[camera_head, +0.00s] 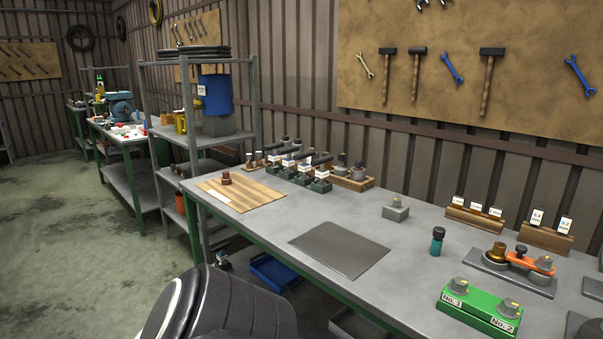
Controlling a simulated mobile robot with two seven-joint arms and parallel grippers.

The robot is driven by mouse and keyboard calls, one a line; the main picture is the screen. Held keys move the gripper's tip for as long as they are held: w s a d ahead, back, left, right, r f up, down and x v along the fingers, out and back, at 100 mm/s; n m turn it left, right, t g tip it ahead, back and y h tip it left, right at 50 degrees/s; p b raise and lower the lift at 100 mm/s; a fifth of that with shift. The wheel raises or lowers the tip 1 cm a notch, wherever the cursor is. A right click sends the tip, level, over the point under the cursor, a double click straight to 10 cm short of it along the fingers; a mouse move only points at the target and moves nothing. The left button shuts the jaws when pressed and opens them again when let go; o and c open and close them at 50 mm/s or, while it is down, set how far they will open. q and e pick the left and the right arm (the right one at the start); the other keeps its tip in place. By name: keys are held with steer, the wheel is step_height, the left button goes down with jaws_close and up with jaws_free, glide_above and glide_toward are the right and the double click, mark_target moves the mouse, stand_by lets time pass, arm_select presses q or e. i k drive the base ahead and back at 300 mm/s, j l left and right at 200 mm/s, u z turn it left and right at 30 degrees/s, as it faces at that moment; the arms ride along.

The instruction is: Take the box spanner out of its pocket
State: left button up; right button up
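I cannot pick out the box spanner with certainty in the head view. A small grey block (396,213) with a knob-topped part standing in it sits on the workbench (300,222), right of the middle. A row of dark green blocks (303,180) holding dark handled parts stands at the bench's back left. Beside it is a wooden holder (353,184) with several knobbed metal parts upright in it. Which of these is the spanner's pocket is too small to tell.
A green block (478,312) with two knobs, an orange lever piece (525,262) on a plate and a teal bottle (437,243) stand at the right. A grey mat (339,249) lies empty mid-bench. A striped wooden board (240,192) carries a small brown-red part (226,178).

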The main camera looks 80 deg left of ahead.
mark_target(322, 172)
steer(key=u, duration=2.4)
steer(key=z, duration=0.4)
steer(key=j+z, duration=0.15)
steer(key=z, duration=0.2)
steer(key=j+z, duration=0.1)
steer(key=z, duration=0.3)
steer(key=j+z, duration=0.1)
steer(key=z, duration=0.25)
steer(key=j+z, duration=0.35)
steer(key=k+j+z, duration=0.15)
steer(key=j+z, duration=0.2)
steer(key=k+j+z, duration=0.35)
steer(key=j, duration=0.2)
steer(key=k+j, duration=0.05)
